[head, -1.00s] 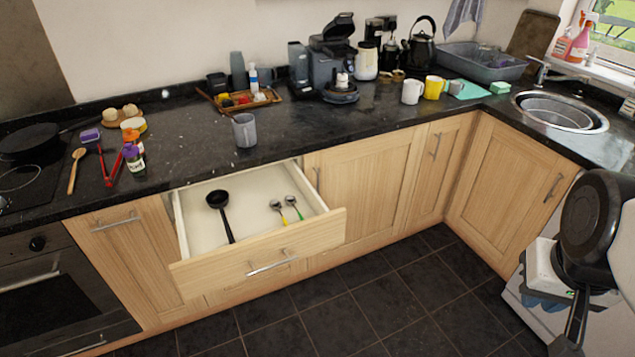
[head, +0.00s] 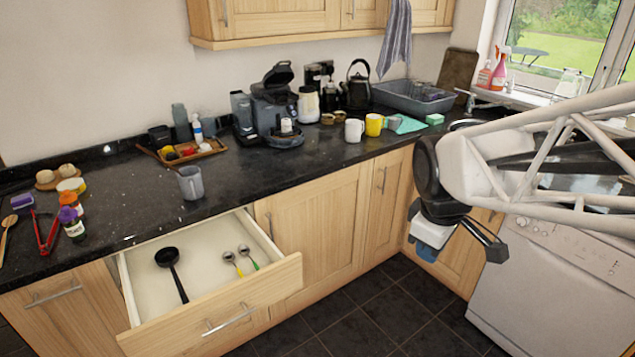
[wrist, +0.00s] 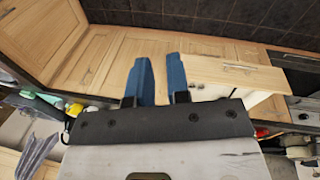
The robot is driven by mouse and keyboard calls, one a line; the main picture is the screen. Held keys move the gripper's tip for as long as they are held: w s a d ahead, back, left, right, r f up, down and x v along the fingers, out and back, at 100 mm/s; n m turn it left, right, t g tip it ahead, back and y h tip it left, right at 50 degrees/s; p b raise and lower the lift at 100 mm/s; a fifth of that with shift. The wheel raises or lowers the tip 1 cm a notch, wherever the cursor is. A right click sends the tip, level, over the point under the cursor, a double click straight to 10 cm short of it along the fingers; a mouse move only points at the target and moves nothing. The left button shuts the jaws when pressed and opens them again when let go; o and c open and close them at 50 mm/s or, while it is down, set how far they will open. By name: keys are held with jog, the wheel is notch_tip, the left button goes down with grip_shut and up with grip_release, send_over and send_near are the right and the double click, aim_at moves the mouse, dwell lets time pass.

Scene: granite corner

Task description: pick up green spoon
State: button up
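The green spoon (head: 248,255) lies in the open drawer (head: 275,245), its green handle pointing toward the drawer front. A similar spoon with a yellow handle (head: 233,262) lies just left of it. My gripper (head: 426,252) hangs in the air to the right of the drawer, well apart from the spoons. In the wrist view its two blue fingers (wrist: 158,62) stand apart with nothing between them. The drawer also shows in the wrist view, right of the fingers, but I cannot make out the spoons there.
A black ladle (head: 171,270) lies on the left in the drawer. A grey mug (head: 190,183) stands on the counter behind the drawer. A coffee machine (head: 275,105), wooden tray (head: 190,152) and bottles stand further back. The floor before the drawer is clear.

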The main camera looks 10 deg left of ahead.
aim_at(252, 261)
jog(key=w+a+f+n, duration=0.6)
jog(key=a+n, duration=0.2)
jog(key=a, duration=0.2)
jog(key=w+a+f+n, duration=0.5)
jog(key=w+a+n, duration=0.2)
jog(key=a, duration=0.3)
jog(key=w+a+f+n+h, duration=0.1)
jog(key=w+a+f+n, duration=0.5)
jog(key=a+n, duration=0.3)
jog(key=shift+w+a+f+n+g, duration=0.15)
jog(key=shift+w+a+n, duration=0.05)
jog(key=shift+a, duration=0.3)
jog(key=shift+w+a+f+n+g, duration=0.15)
jog(key=shift+a+n, duration=0.05)
jog(key=shift+a, duration=0.25)
jog(key=a+f+n, duration=0.8)
jog(key=a+f, duration=0.2)
jog(key=a, duration=0.2)
jog(key=shift+w+a+f+n, duration=0.15)
jog(key=shift+w+a+n, duration=0.1)
jog(key=shift+w+n, duration=0.05)
jog(key=shift+w+d+f, duration=0.1)
jog(key=shift+f, duration=0.55)
jog(key=shift+w+d+f, duration=0.1)
jog(key=shift+f, duration=0.5)
jog(key=shift+f, duration=0.15)
